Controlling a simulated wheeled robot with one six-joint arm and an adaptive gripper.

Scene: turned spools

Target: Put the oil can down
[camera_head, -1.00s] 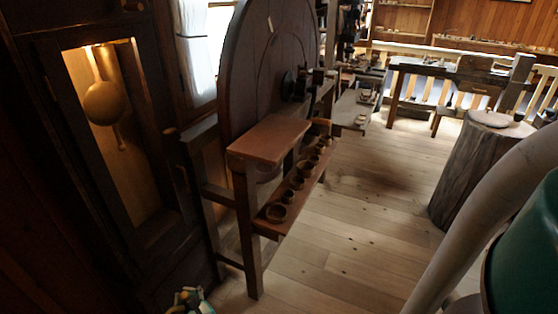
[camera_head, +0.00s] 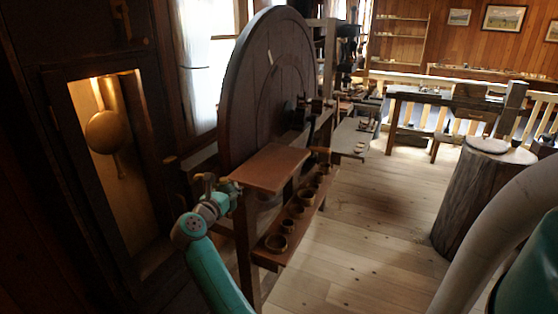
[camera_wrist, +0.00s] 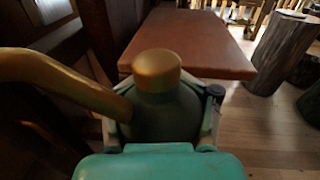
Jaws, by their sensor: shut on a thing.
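The oil can (camera_wrist: 160,105) is upright in the wrist view, with a dark green rounded body, a brass-coloured cap and a long spout reaching to the left. My gripper (camera_wrist: 163,122) is shut around its body, a finger on each side. In the head view my gripper (camera_head: 222,194) is small, at the near left corner of a reddish-brown bench top (camera_head: 268,167), and the can there is hard to make out. In the wrist view the bench top (camera_wrist: 190,38) lies just beyond the can and looks bare. The can's base is hidden.
A lower shelf (camera_head: 262,258) holds several small turned bowls. A large wooden wheel (camera_head: 245,90) stands behind the bench top. A lit clock case (camera_head: 110,170) stands close on the left. A tree-stump block (camera_head: 470,200) stands on the right, with open floor between.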

